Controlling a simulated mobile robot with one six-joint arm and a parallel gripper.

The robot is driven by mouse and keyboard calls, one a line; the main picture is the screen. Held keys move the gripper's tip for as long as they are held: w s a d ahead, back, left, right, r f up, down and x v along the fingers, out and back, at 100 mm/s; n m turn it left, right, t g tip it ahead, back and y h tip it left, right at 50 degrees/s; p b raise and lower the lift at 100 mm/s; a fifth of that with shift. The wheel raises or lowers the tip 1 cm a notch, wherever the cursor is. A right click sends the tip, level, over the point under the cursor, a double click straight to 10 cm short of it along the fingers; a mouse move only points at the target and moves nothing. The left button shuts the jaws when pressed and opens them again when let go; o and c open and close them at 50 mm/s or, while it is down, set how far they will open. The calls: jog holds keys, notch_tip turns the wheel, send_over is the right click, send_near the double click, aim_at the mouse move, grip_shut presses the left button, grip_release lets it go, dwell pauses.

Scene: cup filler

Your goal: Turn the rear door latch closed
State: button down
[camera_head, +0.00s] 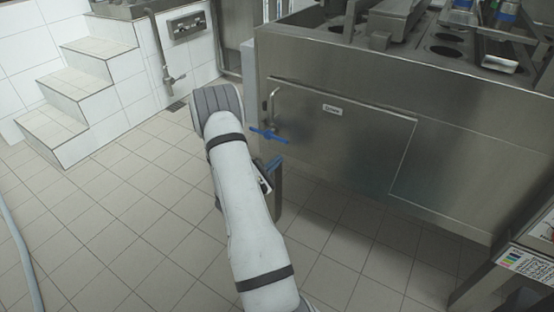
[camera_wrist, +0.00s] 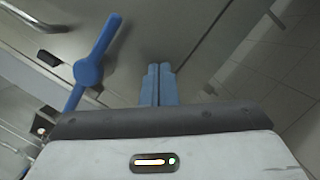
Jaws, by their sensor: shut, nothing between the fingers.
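The blue door latch (camera_head: 268,134) is a two-armed lever at the left edge of the steel door (camera_head: 350,150). In the head view it lies nearly level, tilted slightly down to the right. In the wrist view the latch (camera_wrist: 88,72) shows its round hub and both arms, slanting across the picture. My gripper's blue fingers (camera_wrist: 159,72) are together and empty, to the right of the latch with a visible gap in the picture. In the head view my arm hides most of the gripper, just below the latch. I cannot tell the depth between the fingertips and the door.
A curved door handle (camera_head: 274,103) is above the latch. White tiled steps (camera_head: 75,105) and a pipe with a tap (camera_head: 168,75) stand at the upper left. A steel frame with a label (camera_head: 525,262) is at the lower right. The tiled floor (camera_head: 110,225) at left is mostly clear.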

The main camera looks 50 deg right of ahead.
jog(key=s+a+f+p, duration=0.1)
jog(key=a, duration=0.7)
jog(key=shift+s+a+f, duration=0.35)
jog(key=shift+s, duration=0.05)
jog(key=shift+r, duration=0.1)
jog(key=s+a+r+m+g+y+p, duration=0.2)
jog(key=s+r+y+p, duration=0.15)
jog(key=r, duration=0.45)
jog(key=s+a+r+m+g+y+p, duration=0.25)
jog(key=r+p, duration=0.25)
jog(key=r, duration=0.4)
jog(key=s+a+r+m+g+y+p, duration=0.2)
jog(key=s+a+r+m+g+p, duration=0.15)
jog(key=r, duration=0.45)
jog(key=s+a+r+t+y+p, duration=0.1)
jog(key=a+r+t+y+p, duration=0.4)
jog(key=a+r, duration=0.6)
jog(key=s+a+r+t+y+p, duration=0.2)
jog(key=a+r+t+y+p, duration=0.3)
jog(key=a+r+p, duration=0.4)
notch_tip(320, 180, up, 3)
jog(key=shift+s+a+r+y+p, duration=0.2)
jog(key=shift+s+a+y+p, duration=0.1)
jog(key=shift+a+y, duration=0.75)
jog(key=shift+a, duration=0.1)
